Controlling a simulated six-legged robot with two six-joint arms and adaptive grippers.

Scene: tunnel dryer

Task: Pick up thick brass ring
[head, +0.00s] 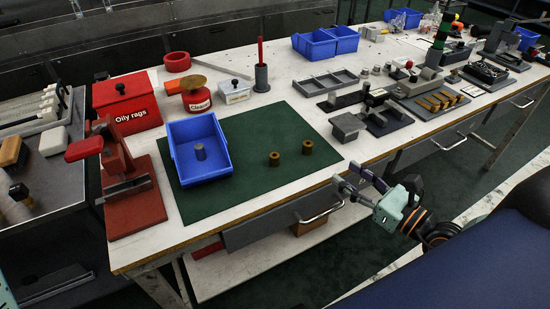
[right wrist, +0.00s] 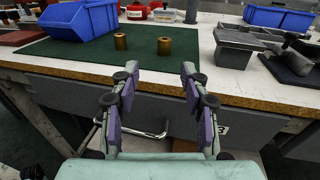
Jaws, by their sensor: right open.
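One brass ring (head: 274,159) is on the left and the other (head: 307,147) is on the right, closer to my right gripper. The right wrist view shows the left ring (right wrist: 120,41) and the right ring (right wrist: 164,46) beyond the fingers. From these views I cannot tell which is the thick one. My right gripper (head: 356,186) is open and empty, in front of the table's front edge and apart from both rings. My left gripper is not in view.
A red vise-like device (head: 128,205) stands at the front left corner. A grey block on a stand (head: 347,126) is right of the mat. The mat between rings and front edge is clear.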

